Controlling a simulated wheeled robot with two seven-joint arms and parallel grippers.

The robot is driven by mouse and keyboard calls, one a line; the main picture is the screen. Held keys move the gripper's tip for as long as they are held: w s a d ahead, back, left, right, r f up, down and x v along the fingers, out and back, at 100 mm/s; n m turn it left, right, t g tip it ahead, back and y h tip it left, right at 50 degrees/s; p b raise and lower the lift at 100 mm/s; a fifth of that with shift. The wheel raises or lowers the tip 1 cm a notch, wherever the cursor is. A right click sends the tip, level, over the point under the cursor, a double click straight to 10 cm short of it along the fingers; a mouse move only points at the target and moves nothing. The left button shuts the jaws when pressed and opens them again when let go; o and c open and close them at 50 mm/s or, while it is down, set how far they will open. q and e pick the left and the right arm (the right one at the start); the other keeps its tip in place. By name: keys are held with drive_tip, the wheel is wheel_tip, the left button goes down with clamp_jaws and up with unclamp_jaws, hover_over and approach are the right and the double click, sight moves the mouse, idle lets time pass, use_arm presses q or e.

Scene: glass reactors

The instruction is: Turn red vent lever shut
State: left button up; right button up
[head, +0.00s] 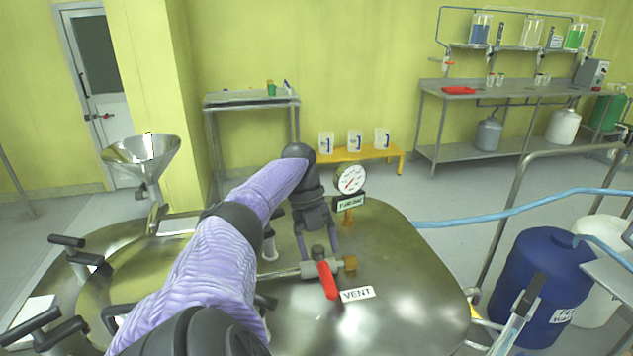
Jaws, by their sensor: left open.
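The red vent lever (328,281) sits on a small valve on top of the steel reactor lid (400,295). It points toward the front of the lid, beside the white VENT label (357,294). The valve's pipe (285,273) runs to the left, and a brass fitting (350,263) is on its right end. My left gripper (318,255) points down over the valve, just behind the lever. Its fingers are open, on either side of the valve's top, and I cannot tell whether they touch it. My right gripper is not in view.
A pressure gauge (350,179) on a brass stem stands just behind and right of the valve. A steel funnel (142,155) and black clamp handles (66,241) are at the lid's left. A blue hose (500,212) and blue drum (543,285) are at the right. The lid's front right is clear.

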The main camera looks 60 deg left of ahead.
use_arm(q)
drive_tip(key=v, duration=0.4)
drive_tip(key=shift+a+r, duration=0.15)
drive_tip(key=shift+r, duration=0.2)
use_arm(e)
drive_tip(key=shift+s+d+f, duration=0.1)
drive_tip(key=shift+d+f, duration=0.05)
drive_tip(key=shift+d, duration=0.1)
